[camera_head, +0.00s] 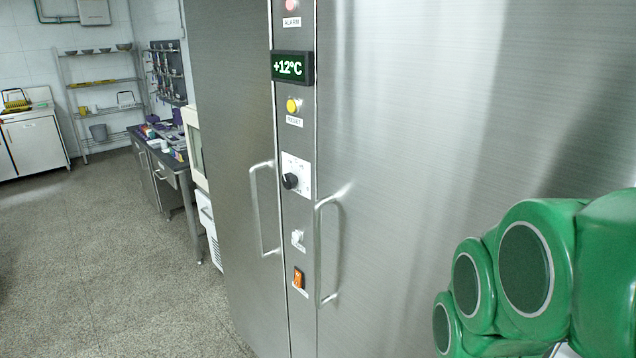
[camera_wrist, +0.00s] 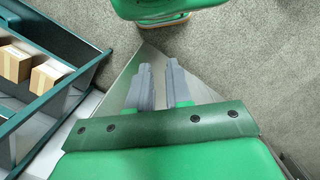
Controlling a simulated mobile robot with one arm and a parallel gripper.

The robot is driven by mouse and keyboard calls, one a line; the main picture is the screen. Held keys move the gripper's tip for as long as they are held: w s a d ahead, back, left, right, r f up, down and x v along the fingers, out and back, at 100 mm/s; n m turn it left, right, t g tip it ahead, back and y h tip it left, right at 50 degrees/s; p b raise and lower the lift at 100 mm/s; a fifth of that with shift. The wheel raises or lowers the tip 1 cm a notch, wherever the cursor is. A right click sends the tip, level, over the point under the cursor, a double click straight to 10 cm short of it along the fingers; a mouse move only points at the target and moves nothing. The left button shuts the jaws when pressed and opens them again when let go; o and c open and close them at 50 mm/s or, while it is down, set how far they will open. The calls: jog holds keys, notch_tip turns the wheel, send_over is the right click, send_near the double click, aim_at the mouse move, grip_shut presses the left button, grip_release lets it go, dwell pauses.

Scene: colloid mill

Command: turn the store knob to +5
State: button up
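The black store knob (camera_head: 290,181) sits on a white dial plate on the narrow control strip between two steel cabinet doors. The dial markings are too small to read. Above it, a display (camera_head: 289,68) reads +12°C in lit digits. My gripper (camera_wrist: 159,66) shows in the wrist view, with its two grey fingers apart and nothing between them. It is away from the knob, which does not show in the wrist view. In the head view only my green arm shows at the lower right, and the gripper is out of frame.
Vertical door handles (camera_head: 262,210) (camera_head: 322,250) flank the strip. A yellow reset button (camera_head: 292,105), a white switch (camera_head: 298,240) and an orange rocker switch (camera_head: 298,278) share it. Open floor (camera_head: 120,250) lies left.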

jog(key=o, duration=0.7)
jog(key=w+r+n+h, duration=0.1)
jog(key=w+r, duration=0.1)
jog(key=w, duration=0.3)
jog(key=shift+w+d+n, duration=0.3)
jog(key=shift+d+n, duration=0.1)
jog(key=shift+o, duration=0.8)
jog(key=w+r+n+t+h, duration=0.1)
jog(key=w+r+n, duration=0.1)
jog(key=w, duration=0.5)
jog(key=shift+w+r, duration=0.15)
jog(key=shift+r, duration=0.1)
jog(key=n+t+h, duration=1.1)
jog(key=n+t, duration=0.3)
jog(key=n, duration=0.9)
send_near(286, 183)
jog(key=x, duration=0.2)
jog(key=shift+x, duration=3.65)
jog(key=c, duration=1)
